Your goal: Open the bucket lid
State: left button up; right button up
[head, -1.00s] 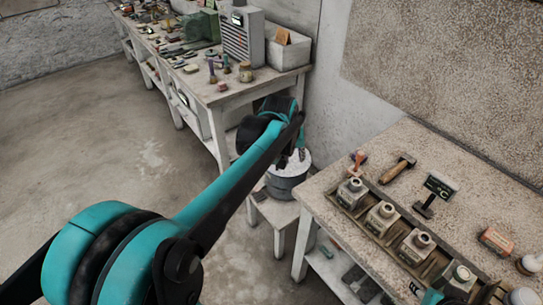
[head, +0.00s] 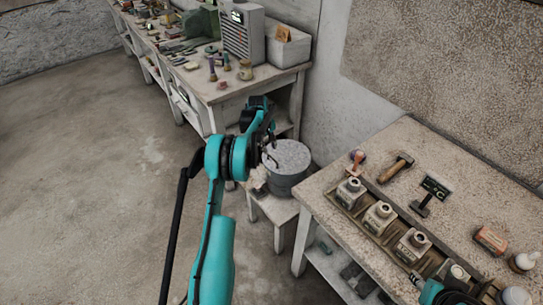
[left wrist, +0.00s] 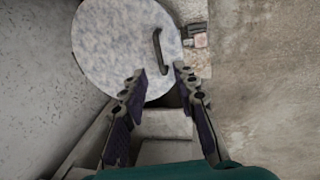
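The bucket (head: 286,182) is dark grey and round and stands upright on a low white stool. Its lid (head: 288,155) is a pale speckled disc and lies on top. In the left wrist view the lid (left wrist: 112,45) fills the upper left, with a dark curved bar handle (left wrist: 160,50) near its right side. My left gripper (head: 268,146) is beside the bucket's left side in the head view. In the left wrist view its fingers (left wrist: 160,78) are apart with nothing between them, just below the handle. Of my right arm, only a teal and black part shows at the bottom right edge.
The low stool (head: 268,207) stands between two benches. The right workbench (head: 330,190) holds a tray of several square bottles, a hammer (head: 397,167) and a stamp. The rear bench (head: 225,92) holds jars and a grey box. Open floor lies to the left.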

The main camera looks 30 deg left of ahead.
aim_at(272, 158)
pick_arm(q)
jog(key=f, duration=0.2)
jog(key=f+b, duration=0.1)
jog(key=f, duration=0.1)
jog(key=w+f+b, duration=0.1)
jog(key=f, duration=0.1)
jog(key=shift+d+f, duration=0.1)
jog(key=shift+d, duration=0.15)
grip_shut()
